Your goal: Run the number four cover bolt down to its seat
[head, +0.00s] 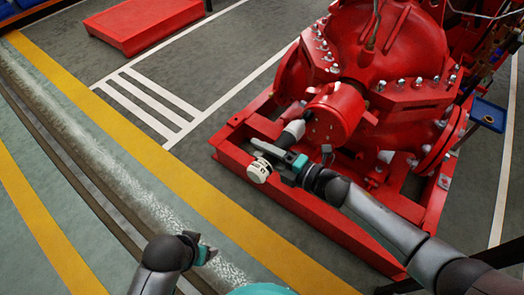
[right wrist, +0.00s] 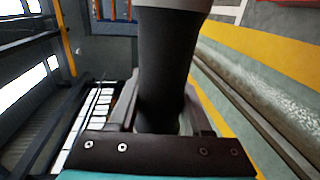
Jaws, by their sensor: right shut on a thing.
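My right gripper (head: 287,166) is shut on a hand-held driving tool with a dark grey barrel (head: 292,133) and a cream-white cap (head: 259,170). The barrel's far end points up at the round end of a red cylindrical housing (head: 336,112) on the pump and looks close to or touching it. The number four bolt cannot be picked out there. In the right wrist view the dark barrel (right wrist: 163,65) stands between the fingers of my right gripper (right wrist: 160,128). My left gripper (head: 205,253) is low in the head view, away from the pump, its fingers too small to read.
The red pump casing (head: 385,45) with several flange bolts stands on a red base frame (head: 230,150). A blue tray (head: 488,115) is at the right. A red platform (head: 143,22) lies on the floor at the back left. The marked floor between is clear.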

